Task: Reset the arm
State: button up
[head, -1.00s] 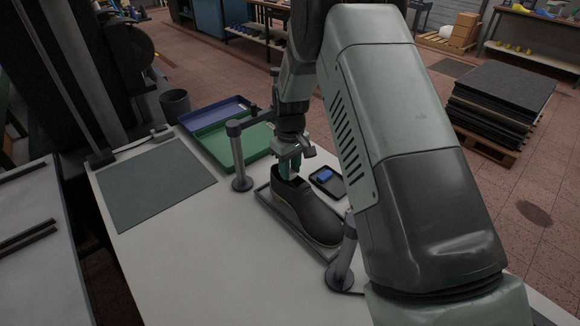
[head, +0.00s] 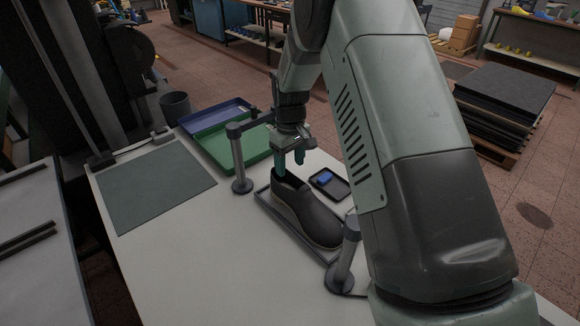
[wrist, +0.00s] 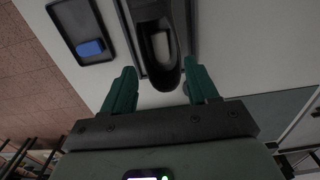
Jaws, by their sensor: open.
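My gripper (head: 290,165) is open and empty, with its teal fingers just above the heel end of a dark shoe (head: 308,212). The wrist view shows the two fingers (wrist: 160,92) spread apart, with the shoe's opening (wrist: 160,50) between and beyond them. The shoe sits in a shallow grey tray (head: 318,253) on the white table (head: 215,255). Something pale shows inside the shoe in the wrist view. A small black tray (head: 340,192) with a blue block (head: 325,178) lies right of the shoe.
Two grey posts (head: 241,165) (head: 343,262) stand on either side of the shoe. A green tray (head: 230,150) and a blue tray (head: 215,115) lie behind. A grey-green mat (head: 155,185) covers the table's left. The front of the table is clear.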

jog(key=shift+r, duration=2.5)
jog(key=s+d+r+m+t, duration=0.1)
jog(key=s+d+r, duration=0.25)
jog(key=r, duration=0.35)
jog(key=s+d+r+m+t, duration=0.1)
jog(key=s+d+r+m, duration=0.15)
jog(key=s+r, duration=0.35)
jog(key=s+d+r+m+t, duration=0.1)
jog(key=s+d+r, duration=0.2)
jog(key=r, duration=0.5)
jog(key=s+d+r+m+t, duration=0.1)
jog(key=s+d+r+m, duration=0.1)
jog(key=s, duration=0.8)
jog(key=s+d+r+m+t, duration=0.1)
jog(key=s+d, duration=0.3)
jog(key=s, duration=0.6)
jog(key=shift+d+r+m+t, duration=0.3)
jog(key=shift+r+m, duration=0.15)
jog(key=shift+m, duration=0.1)
